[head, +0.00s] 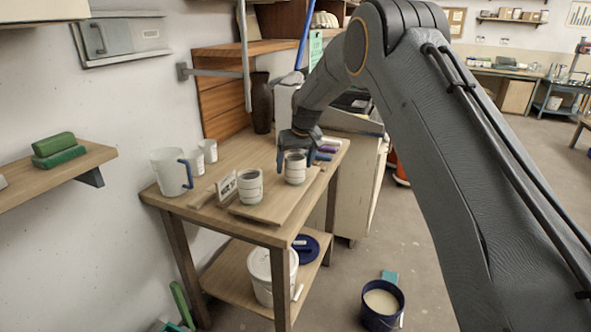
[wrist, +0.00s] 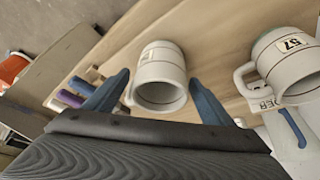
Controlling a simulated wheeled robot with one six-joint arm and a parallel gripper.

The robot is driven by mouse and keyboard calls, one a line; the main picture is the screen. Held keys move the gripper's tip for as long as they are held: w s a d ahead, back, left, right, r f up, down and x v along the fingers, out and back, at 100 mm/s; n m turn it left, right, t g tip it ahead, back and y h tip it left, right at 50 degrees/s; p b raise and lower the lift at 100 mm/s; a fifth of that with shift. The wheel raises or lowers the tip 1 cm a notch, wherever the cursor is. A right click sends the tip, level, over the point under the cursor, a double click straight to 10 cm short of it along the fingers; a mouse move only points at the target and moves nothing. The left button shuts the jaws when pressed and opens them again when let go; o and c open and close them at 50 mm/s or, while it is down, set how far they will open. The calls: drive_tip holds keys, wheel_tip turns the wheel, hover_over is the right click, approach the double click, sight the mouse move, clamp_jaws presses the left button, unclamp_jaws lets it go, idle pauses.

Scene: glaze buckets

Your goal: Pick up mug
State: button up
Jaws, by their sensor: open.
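A white mug with dark bands (head: 295,168) stands on a wooden board (head: 268,206) on the table. It also shows in the wrist view (wrist: 160,72), with a small label on its side and its handle toward the left. My gripper (head: 293,155) is over this mug with its fingers apart. In the wrist view the blue fingers (wrist: 163,98) lie on either side of the mug; I cannot tell whether they touch it. A second banded mug (head: 250,187) stands to the left on the board. It also shows in the wrist view (wrist: 284,66), labelled 57.
A white pitcher with a blue handle (head: 170,172) and small white cups (head: 208,151) stand at the table's left. A dark vase (head: 262,103) stands at the back. Tools with coloured handles (head: 326,150) lie right of the board. A glaze bucket (head: 382,303) is on the floor.

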drive_tip(key=c, duration=1.4)
drive_tip(key=shift+r, duration=0.1)
